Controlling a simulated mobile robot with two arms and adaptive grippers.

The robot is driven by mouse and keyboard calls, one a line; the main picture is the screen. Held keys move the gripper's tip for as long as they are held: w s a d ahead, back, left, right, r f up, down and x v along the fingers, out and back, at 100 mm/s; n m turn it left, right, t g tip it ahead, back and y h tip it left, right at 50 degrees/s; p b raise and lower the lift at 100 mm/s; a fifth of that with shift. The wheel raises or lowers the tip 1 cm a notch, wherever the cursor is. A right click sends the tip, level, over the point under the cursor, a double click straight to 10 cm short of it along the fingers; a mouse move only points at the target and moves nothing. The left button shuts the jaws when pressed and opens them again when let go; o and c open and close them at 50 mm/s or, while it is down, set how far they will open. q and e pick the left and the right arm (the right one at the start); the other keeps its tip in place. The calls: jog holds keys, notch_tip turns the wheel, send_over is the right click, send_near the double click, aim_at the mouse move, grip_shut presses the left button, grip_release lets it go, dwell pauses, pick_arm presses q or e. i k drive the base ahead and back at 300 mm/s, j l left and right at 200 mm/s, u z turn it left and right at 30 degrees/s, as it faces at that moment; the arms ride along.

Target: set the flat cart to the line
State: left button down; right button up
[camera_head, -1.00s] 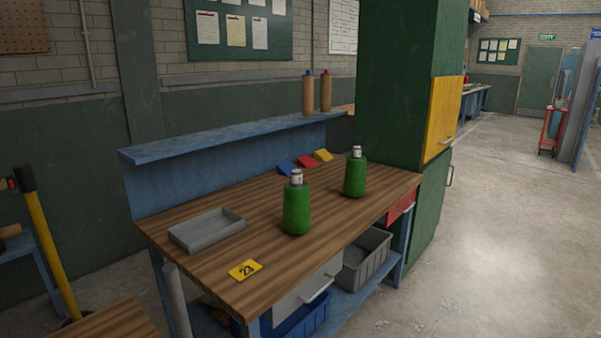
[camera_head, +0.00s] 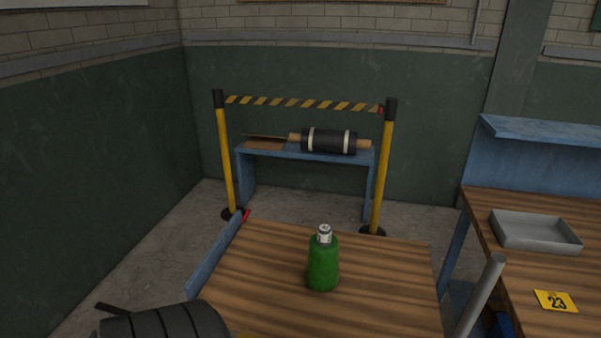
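I cannot make out a flat cart for certain, and no floor line shows. A wood-topped surface (camera_head: 270,265) with a low blue board on its left edge stands in front of me. Its legs or wheels are hidden, so I cannot tell whether it is a bench or a cart. A green bottle (camera_head: 323,264) with a pale cap stands upright on it. Neither of my grippers is in view.
A striped barrier tape (camera_head: 300,103) hangs between two yellow posts before a low blue bench (camera_head: 262,152) bearing a black roll (camera_head: 328,141). A workbench (camera_head: 482,215) with a grey tray (camera_head: 535,232) stands right. A dark ribbed object (camera_head: 165,323) is at lower left. Floor (camera_head: 130,262) shows at left.

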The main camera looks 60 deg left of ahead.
aim_at(386, 288)
jog(key=u, duration=1.65)
